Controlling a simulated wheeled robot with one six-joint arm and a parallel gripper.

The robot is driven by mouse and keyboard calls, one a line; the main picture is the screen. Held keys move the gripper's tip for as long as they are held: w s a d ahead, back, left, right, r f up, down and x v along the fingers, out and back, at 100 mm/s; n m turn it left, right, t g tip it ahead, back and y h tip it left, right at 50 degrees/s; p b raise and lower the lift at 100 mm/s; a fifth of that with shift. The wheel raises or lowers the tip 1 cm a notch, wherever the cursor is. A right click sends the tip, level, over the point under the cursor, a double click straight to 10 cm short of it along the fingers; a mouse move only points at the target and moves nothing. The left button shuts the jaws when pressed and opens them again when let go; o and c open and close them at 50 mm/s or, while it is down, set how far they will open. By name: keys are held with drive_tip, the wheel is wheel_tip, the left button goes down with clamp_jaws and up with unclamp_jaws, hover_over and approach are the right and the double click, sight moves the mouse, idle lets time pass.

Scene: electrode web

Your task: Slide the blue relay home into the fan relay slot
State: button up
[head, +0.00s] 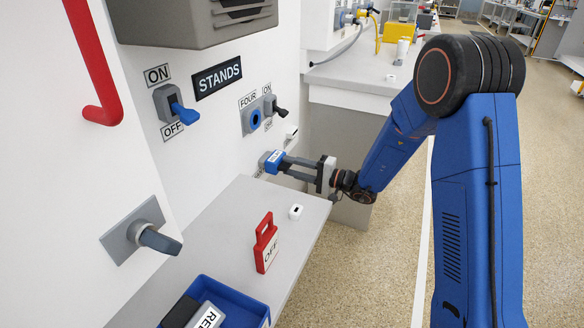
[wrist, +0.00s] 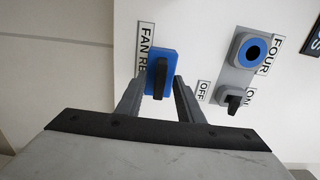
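The blue relay (wrist: 170,58) is at the wall beside the FAN RELAY label (wrist: 144,48), which is partly cut off by the relay and finger. It has a black handle (wrist: 161,79) facing my gripper. In the head view the relay (head: 274,157) shows a white label and stands out from the wall. My gripper (head: 287,166) reaches toward it from the right. In the wrist view its fingers (wrist: 160,86) are apart, one on each side of the handle, with gaps between. The slot opening is hidden behind the relay, so seating depth cannot be judged.
The FOUR socket (head: 255,119) and its black ON/OFF switch (head: 277,108) are on the wall just above.

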drive_tip(key=v, duration=1.7)
drive_tip(key=shift+d, duration=0.1)
